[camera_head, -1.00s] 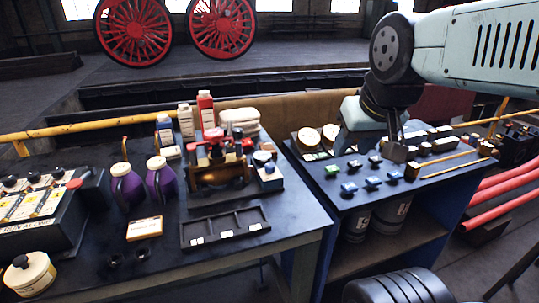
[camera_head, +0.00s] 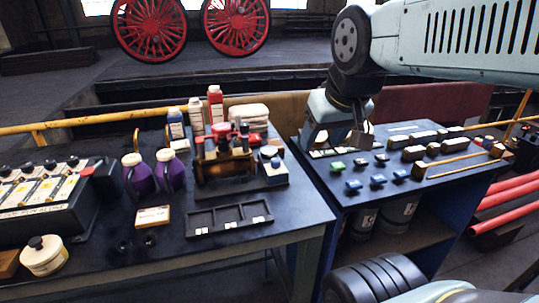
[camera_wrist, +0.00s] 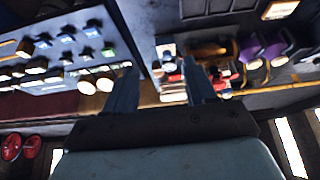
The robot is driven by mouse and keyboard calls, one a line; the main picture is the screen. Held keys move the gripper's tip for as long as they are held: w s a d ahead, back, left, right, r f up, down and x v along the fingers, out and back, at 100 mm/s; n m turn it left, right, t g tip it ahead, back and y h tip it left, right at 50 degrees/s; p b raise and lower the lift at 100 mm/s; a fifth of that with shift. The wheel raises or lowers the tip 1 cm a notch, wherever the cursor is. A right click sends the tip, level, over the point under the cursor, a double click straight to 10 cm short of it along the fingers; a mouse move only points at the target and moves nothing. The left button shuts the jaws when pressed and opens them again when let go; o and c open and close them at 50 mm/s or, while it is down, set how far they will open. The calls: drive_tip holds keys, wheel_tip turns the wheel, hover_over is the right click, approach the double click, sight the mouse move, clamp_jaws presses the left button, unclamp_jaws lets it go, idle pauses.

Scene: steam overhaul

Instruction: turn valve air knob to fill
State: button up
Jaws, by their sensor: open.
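A brass valve rig with red parts (camera_head: 222,160) stands on the left bench. My gripper (camera_head: 361,138) is above the left part of the right table, apart from the rig. In the wrist view its two fingers (camera_wrist: 161,82) are spread with nothing between them, and the rig (camera_wrist: 205,75) shows beyond the right finger.
Two purple jugs (camera_head: 153,174), several bottles (camera_head: 196,116) and a dark partitioned tray (camera_head: 229,218) surround the rig. A box with several black knobs (camera_head: 45,195) is at far left. Small blue and green blocks (camera_head: 378,180) lie on the right table. A yellow rail (camera_head: 95,120) runs behind.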

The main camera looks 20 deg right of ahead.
drive_tip(key=shift+o, duration=0.2)
drive_tip(key=w+n+g, duration=0.2)
drive_tip(key=w+n, duration=0.5)
drive_tip(key=w, duration=0.5)
drive_tip(key=shift+w+g, duration=0.3)
drive_tip(key=shift+w, duration=0.1)
drive_tip(key=n+g, duration=0.3)
drive_tip(key=n, duration=0.6)
hover_over(276, 160)
wheel_tip(276, 160, down, 9)
wheel_tip(276, 160, down, 13)
drive_tip(key=shift+w+f, duration=0.1)
drive_tip(key=shift+c, duration=0.4)
drive_tip(key=c, duration=0.9)
drive_tip(key=shift+d, duration=0.1)
drive_tip(key=shift+c, duration=0.3)
